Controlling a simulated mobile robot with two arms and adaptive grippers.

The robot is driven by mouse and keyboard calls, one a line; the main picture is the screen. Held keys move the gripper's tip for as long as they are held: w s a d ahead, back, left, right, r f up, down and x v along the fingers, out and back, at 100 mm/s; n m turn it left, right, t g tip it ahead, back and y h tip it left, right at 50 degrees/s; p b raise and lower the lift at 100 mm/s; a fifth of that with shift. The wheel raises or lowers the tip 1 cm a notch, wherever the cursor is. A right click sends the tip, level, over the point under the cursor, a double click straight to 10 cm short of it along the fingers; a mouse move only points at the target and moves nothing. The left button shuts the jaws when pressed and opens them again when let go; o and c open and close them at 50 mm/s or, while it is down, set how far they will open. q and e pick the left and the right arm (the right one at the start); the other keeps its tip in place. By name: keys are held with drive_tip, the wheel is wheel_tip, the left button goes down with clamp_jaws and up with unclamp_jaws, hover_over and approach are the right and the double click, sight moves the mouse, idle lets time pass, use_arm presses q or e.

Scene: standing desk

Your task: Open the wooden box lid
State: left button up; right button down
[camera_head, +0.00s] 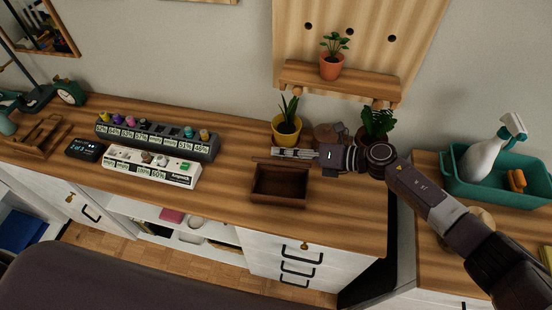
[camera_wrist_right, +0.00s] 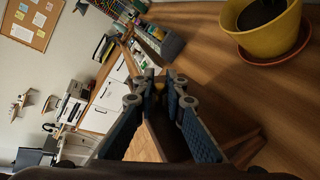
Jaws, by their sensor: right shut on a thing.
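The small dark brown wooden box (camera_head: 279,187) stands near the front edge of the desk. Its top is open and its dark inside shows in the head view. The lid (camera_head: 283,163) stands raised along the box's back edge. My right gripper (camera_head: 277,153) comes in from the right, just behind and above the lid, fingers pointing left. In the wrist view the fingertips of my right gripper (camera_wrist_right: 167,78) are close together, shut on the lid; the exact contact is partly hidden by the fingers. My left gripper is in neither view.
A yellow-potted plant (camera_head: 286,127) stands close behind my right gripper. Another dark-potted plant (camera_head: 376,124) stands behind my right arm. A white power strip (camera_head: 150,166) lies left of the box. A teal caddy (camera_head: 480,184) is at the right. Desk between strip and box is clear.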

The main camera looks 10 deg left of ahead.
drive_tip(key=shift+w+d+m+b, duration=0.1)
drive_tip(key=shift+w+m+b, duration=0.2)
drive_tip(key=shift+w, duration=0.3)
use_arm(q)
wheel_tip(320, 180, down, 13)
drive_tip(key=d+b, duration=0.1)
drive_tip(key=b, duration=1.1)
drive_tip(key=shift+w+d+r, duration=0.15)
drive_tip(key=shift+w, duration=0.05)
use_arm(e)
drive_tip(key=shift+w+f+m+g, duration=0.2)
drive_tip(key=shift+w+m+g, duration=0.4)
drive_tip(key=shift+w+m, duration=0.25)
drive_tip(key=shift+w+f+m+g, duration=0.15)
drive_tip(key=shift+w+m+g, duration=0.45)
drive_tip(key=shift+w+m, duration=0.2)
drive_tip(key=shift+w+f+m+g, duration=0.2)
drive_tip(key=shift+w+m+g, duration=0.4)
drive_tip(key=shift+w+m, duration=0.2)
drive_tip(key=c, duration=2)
unclamp_jaws()
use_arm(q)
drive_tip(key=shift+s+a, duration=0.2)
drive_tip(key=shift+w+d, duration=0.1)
use_arm(e)
drive_tip(key=shift+r, duration=0.1)
